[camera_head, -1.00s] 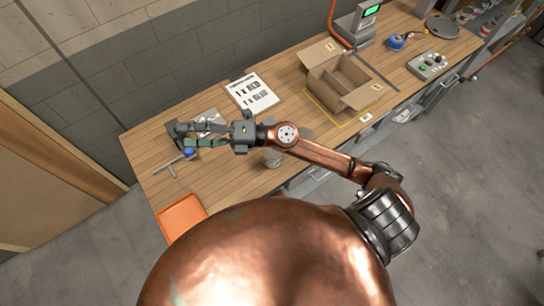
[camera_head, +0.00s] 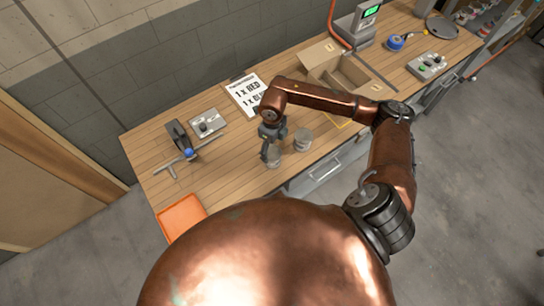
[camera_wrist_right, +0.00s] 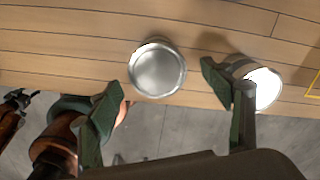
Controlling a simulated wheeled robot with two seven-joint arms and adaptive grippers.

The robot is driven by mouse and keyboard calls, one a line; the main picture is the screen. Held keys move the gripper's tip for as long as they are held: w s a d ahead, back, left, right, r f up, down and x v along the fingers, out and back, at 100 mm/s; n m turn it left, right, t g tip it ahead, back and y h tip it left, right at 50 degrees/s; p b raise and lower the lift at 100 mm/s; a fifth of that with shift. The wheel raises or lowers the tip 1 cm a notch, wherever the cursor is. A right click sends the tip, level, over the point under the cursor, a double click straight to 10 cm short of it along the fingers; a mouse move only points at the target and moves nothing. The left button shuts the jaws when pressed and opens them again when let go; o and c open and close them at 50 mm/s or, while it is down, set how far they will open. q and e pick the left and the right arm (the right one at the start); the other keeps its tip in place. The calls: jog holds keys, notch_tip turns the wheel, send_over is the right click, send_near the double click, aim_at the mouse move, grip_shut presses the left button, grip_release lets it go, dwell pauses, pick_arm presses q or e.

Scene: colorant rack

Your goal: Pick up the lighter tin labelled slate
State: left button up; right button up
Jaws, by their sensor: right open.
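Two grey metal tins stand close together near the front edge of the bench. One tin (camera_head: 274,160) is just in front of my right gripper (camera_head: 266,146), and the other tin (camera_head: 303,138) is to its right. In the right wrist view, my right gripper (camera_wrist_right: 158,98) is open and empty. The first tin (camera_wrist_right: 157,68) lies ahead, between the lines of the two fingers. The second tin (camera_wrist_right: 262,88) has a bright lid, partly hidden by the right finger. No label is readable, so I cannot tell which is slate. My left gripper is not seen.
An open cardboard box (camera_head: 342,86) stands behind and to the right. A printed sheet (camera_head: 247,92), a small grey switch box (camera_head: 207,123), a T-shaped tool (camera_head: 172,166) and an orange tray (camera_head: 181,216) lie leftward. Bare wood is left of the tins.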

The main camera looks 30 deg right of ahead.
aim_at(272, 152)
notch_tip(272, 152, down, 5)
jog(key=shift+a+r+p, duration=0.1)
jog(key=shift+a+p, duration=0.05)
jog(key=shift+p, duration=0.45)
jog(key=shift+c, duration=0.6)
jog(key=c, duration=1.3)
jog(key=shift+r, duration=0.1)
jog(key=shift+c, duration=0.2)
